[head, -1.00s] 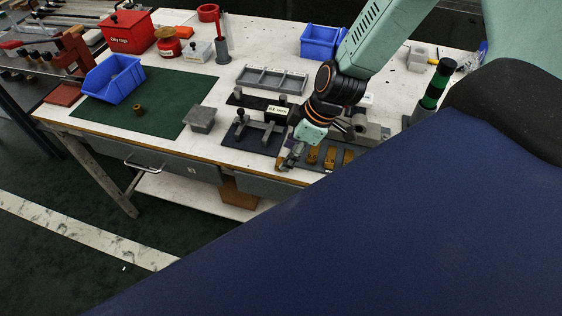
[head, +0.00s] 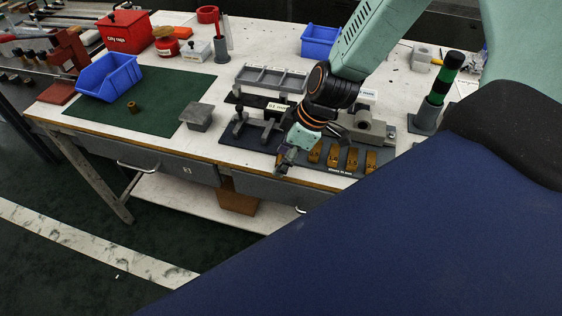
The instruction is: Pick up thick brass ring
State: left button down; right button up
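A small brass ring (head: 133,107) stands on the green mat (head: 160,113) at the left of the workbench, in front of the left blue bin. Nothing touches it. My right gripper (head: 283,166) is at the front edge of the bench, well to the right of the ring and beside a dark board with several brass pieces (head: 333,156). Its fingers are small and partly overlapped, so I cannot tell whether they are open or shut. I see nothing clearly held in it. My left gripper is not in view.
A grey block (head: 197,117) stands at the mat's right edge. A blue bin (head: 109,78) stands behind the ring. A dark fixture (head: 250,130) lies left of my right gripper. A grey divided tray (head: 270,79) is behind it. The mat's front part is clear.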

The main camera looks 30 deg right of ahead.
grip_shut()
dwell(0.3)
notch_tip(320, 180, up, 10)
jog(key=p, duration=1)
jog(key=shift+w, duration=0.15)
jog(key=w+a+r+m+h+b, duration=0.1)
jog(key=w+a+r+m+b, duration=0.3)
jog(key=r, duration=0.3)
jog(key=w+a+r+m+t+h+b, duration=0.1)
jog(key=w+a+r+m+h+b, duration=0.1)
jog(key=w+a+r+m+b, duration=0.2)
notch_tip(320, 180, up, 3)
jog(key=shift+w+a+r+m+t, duration=0.2)
jog(key=shift+w+a+m+t, duration=0.15)
jog(key=shift+a+m, duration=0.35)
